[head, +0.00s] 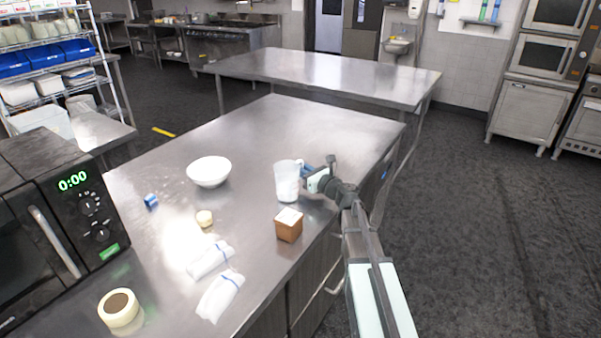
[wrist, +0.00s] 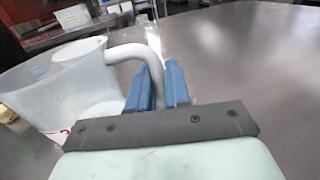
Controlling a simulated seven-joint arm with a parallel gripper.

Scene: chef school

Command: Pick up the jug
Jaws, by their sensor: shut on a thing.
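The jug (head: 287,182) is a translucent white measuring jug on the steel table, near its right edge. It stands upright in the head view, and I cannot tell whether its base touches the table. In the wrist view the jug (wrist: 62,85) fills the left side, with its curved handle (wrist: 135,52) reaching toward the fingers. My gripper (head: 310,172) is at the jug's right side. In the wrist view the blue fingers of my gripper (wrist: 160,88) are on either side of the handle's lower part and shut on it.
A brown box (head: 289,226) stands just in front of the jug. A white bowl (head: 209,171), a small blue can (head: 151,201), a small pale round item (head: 204,218), folded white cloths (head: 210,260), a tape roll (head: 120,308) and a microwave (head: 60,215) are further left. The table's far part is clear.

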